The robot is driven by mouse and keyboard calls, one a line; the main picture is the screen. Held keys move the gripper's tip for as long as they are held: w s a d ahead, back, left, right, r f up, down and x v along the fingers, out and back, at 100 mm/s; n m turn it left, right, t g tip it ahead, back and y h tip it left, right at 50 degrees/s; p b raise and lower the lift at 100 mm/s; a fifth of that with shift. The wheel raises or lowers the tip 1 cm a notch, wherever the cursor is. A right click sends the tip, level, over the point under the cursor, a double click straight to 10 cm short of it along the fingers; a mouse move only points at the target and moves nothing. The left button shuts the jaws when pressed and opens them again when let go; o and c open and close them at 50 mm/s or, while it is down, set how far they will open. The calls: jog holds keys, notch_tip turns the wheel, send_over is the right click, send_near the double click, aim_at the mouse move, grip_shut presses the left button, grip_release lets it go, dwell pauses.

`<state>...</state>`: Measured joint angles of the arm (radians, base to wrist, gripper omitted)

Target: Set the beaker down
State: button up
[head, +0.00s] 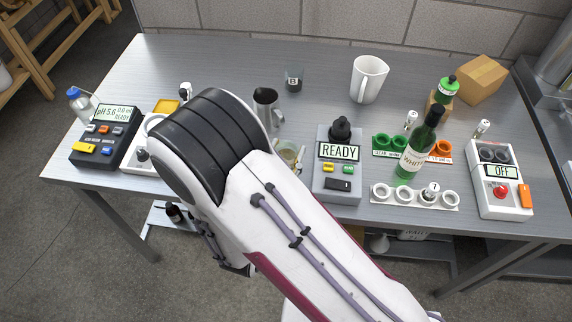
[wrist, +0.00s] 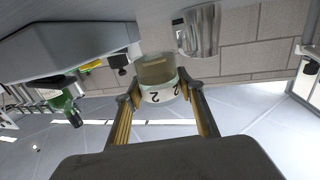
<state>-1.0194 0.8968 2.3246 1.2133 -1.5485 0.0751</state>
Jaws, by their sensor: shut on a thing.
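The beaker (wrist: 158,71) is small and clear, with yellowish contents and a white label marked 2. It sits between the two fingers of my gripper (wrist: 158,88), which is shut on it. The wrist view is upside down, so the tabletop lies toward the top, by the beaker's base. I cannot tell whether the base touches the table. In the head view, part of the beaker (head: 289,153) shows at the right edge of my arm, left of the READY device.
A steel jug (head: 266,105) stands close behind the beaker. The READY device (head: 339,165) is close on its right. Farther right are a green wine bottle (head: 417,150) and a white holder (head: 413,196). A white mug (head: 368,80) and beaker 3 (head: 293,80) stand farther back.

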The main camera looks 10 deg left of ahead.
jog(key=shift+f, duration=0.65)
jog(key=shift+f, duration=0.1)
jog(key=shift+f, duration=1.8)
jog(key=shift+f, duration=0.2)
jog(key=o, duration=1.1)
jog(key=shift+o, duration=0.2)
jog(key=shift+s, duration=0.1)
jog(key=shift+v, duration=3.8)
jog(key=shift+r, duration=0.2)
